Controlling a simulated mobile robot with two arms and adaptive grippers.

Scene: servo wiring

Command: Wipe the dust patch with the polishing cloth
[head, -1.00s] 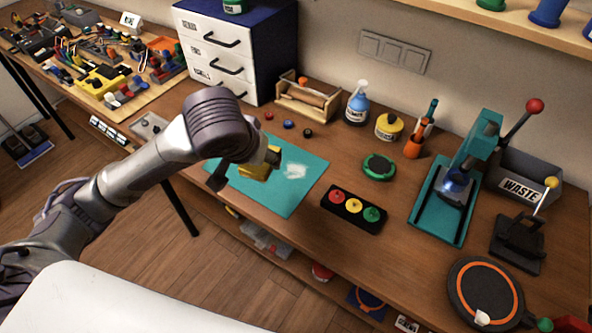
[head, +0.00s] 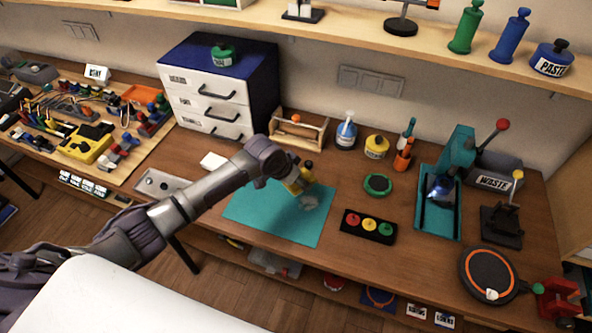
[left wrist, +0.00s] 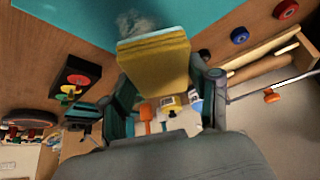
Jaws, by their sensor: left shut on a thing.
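The polishing cloth (head: 298,181) is a yellow pad held in my left gripper (head: 292,178). In the left wrist view the cloth (left wrist: 156,65) sits between the two fingers of my left gripper (left wrist: 166,82), which is shut on it. The dust patch (head: 308,203) is a faint grey smudge near the right side of the teal mat (head: 270,221). The cloth is at the patch's upper edge; I cannot tell whether it touches the mat. The left wrist view shows the patch (left wrist: 138,22) just beyond the cloth. My right gripper is in neither view.
A button box (head: 369,226) with red, yellow and green buttons lies right of the mat. A wooden tool tray (head: 299,131), spray bottle (head: 346,133) and yellow jar (head: 376,147) stand behind. A drawer cabinet (head: 212,103) is at back left. A teal press (head: 437,203) stands further right.

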